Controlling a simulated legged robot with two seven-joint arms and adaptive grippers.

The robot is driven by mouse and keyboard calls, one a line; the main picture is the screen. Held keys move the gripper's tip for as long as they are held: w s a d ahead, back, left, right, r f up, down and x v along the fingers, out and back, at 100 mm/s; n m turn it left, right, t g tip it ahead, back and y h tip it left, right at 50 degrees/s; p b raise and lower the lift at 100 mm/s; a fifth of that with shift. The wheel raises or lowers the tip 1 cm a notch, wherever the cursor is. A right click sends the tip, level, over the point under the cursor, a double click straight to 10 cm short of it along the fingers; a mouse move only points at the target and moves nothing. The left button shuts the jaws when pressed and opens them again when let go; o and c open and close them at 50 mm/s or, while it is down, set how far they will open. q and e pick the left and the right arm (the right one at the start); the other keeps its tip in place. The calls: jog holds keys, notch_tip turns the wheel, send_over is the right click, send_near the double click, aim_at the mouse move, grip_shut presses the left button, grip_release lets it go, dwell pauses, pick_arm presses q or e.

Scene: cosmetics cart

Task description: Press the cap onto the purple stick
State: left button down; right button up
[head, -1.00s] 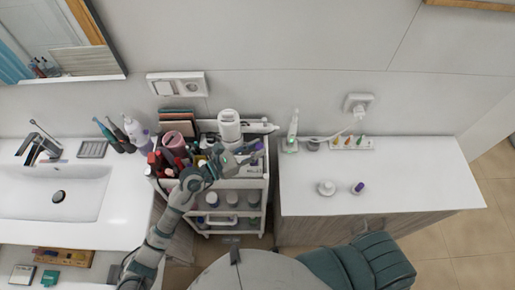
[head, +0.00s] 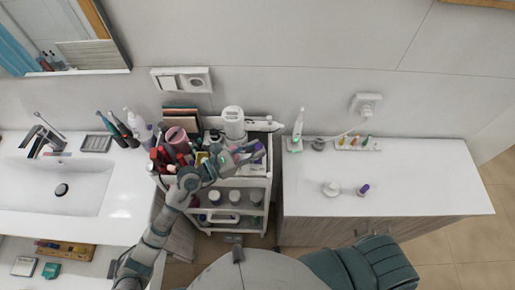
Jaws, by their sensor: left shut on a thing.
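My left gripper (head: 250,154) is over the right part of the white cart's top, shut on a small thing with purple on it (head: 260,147). The fingers hide most of that thing, so I cannot tell whether it is the cap. A small purple-topped item (head: 364,189), which looks like the purple stick, stands on the white counter at the right, well apart from my gripper. A round white piece (head: 331,189) is just left of it. My right gripper is not in view.
The white cart (head: 270,183) holds bottles, a pink cup (head: 176,137) and a white device (head: 233,122). An electric toothbrush (head: 298,127) and a rack of small coloured heads (head: 357,143) stand at the counter's back. The counter's right side (head: 435,180) is clear.

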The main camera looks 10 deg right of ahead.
pick_arm(q)
jog(key=shift+s+a+f+b, duration=0.15)
jog(key=shift+a+f+b, duration=0.2)
jog(key=shift+f, duration=0.15)
jog(key=shift+s+a+f+b, duration=0.15)
jog(key=shift+a+f+b, duration=0.15)
jog(key=shift+f, duration=0.2)
dwell(0.6)
jog(key=c, duration=0.9)
grip_release()
jog(key=o, duration=0.5)
jog(key=shift+w+a+r, duration=0.1)
jog(key=shift+r, duration=0.15)
